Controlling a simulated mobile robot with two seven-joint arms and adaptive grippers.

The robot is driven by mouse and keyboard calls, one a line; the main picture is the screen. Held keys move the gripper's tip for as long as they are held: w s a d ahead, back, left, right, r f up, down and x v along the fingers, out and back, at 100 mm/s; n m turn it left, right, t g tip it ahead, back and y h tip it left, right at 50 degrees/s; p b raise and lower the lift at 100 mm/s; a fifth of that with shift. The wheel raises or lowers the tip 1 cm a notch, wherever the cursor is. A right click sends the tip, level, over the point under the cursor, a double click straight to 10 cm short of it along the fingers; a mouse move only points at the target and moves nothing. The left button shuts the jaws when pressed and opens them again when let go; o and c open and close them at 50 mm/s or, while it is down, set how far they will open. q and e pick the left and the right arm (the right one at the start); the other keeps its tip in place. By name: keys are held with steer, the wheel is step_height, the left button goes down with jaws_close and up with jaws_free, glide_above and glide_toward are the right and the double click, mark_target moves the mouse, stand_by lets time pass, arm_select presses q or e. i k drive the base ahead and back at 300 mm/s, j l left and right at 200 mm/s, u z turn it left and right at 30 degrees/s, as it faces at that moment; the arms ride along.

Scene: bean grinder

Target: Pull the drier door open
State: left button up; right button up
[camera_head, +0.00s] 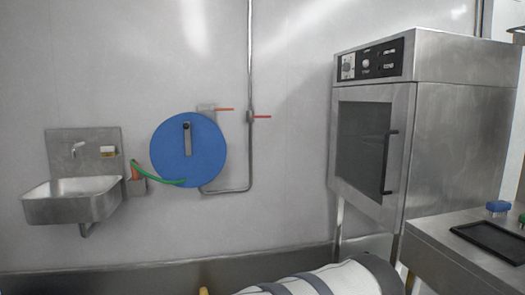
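The drier (458,140) is a tall stainless steel cabinet against the wall on the right side of the head view. Its control panel (370,60) is above the door. The drier door (402,112) has a steel frame and a dark window (360,140), and it appears shut against the cabinet. A long black vertical handle (387,163) stands out near the door's right edge. Neither of my grippers is in view, and nothing is seen touching the handle.
A steel table (425,235) with a black tray (492,240) and a blue brush-like item (498,207) stands at the lower right, close to the drier. A sink (72,205) and a blue hose reel (168,150) are on the left wall. Space before the door handle looks clear.

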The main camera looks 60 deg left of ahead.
mark_target(388, 213)
steer(key=u, duration=1.3)
